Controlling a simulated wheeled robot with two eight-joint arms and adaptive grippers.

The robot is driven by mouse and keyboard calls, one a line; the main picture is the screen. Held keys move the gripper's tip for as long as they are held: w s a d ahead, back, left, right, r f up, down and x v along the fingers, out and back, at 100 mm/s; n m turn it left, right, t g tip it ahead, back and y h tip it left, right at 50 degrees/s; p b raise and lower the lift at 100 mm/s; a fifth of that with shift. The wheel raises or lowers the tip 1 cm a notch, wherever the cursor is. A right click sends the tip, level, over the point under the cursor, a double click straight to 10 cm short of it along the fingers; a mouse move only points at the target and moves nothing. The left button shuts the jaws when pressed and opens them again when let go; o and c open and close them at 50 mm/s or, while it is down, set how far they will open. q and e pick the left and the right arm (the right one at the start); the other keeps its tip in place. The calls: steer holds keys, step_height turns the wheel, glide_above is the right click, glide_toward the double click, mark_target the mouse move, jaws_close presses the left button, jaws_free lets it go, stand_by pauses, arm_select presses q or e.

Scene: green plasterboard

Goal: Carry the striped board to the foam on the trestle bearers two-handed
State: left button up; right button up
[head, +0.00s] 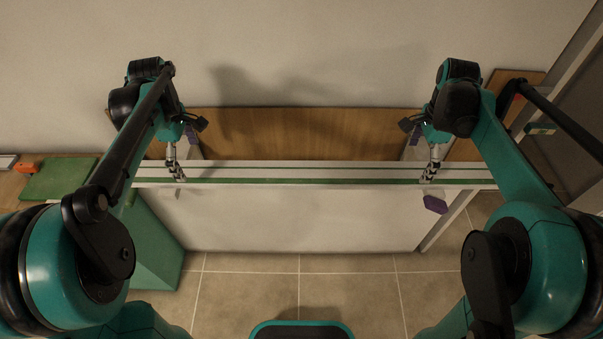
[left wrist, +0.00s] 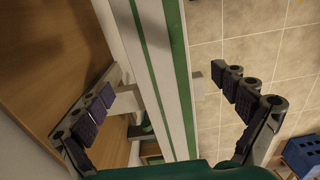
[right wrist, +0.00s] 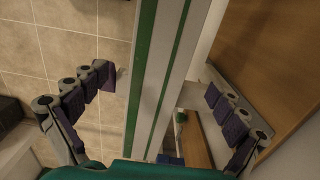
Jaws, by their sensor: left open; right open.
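The striped board (head: 300,175), white with green stripes, lies level across the middle of the head view. My left gripper (head: 176,172) is over its left part; in the left wrist view the board (left wrist: 155,60) passes between the open fingers, which stand apart from it. My right gripper (head: 430,172) is over its right part; in the right wrist view the board (right wrist: 160,70) also lies between open fingers. Pale bars show beside the board near both grippers. I cannot tell for certain which parts are foam or trestle bearers.
A brown wooden panel (head: 300,132) lies behind the board, against the pale wall. A green sheet (head: 58,178) and an orange item (head: 26,168) lie on a surface at the left. A green cabinet (head: 155,245) stands below it. Tiled floor (head: 300,275) is open in front.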

mark_target(194, 172)
arm_select(q)
steer(key=shift+f, duration=2.15)
arm_select(e)
steer(key=shift+f, duration=2.15)
arm_select(q)
steer(key=c, duration=2)
arm_select(e)
steer(key=c, duration=2)
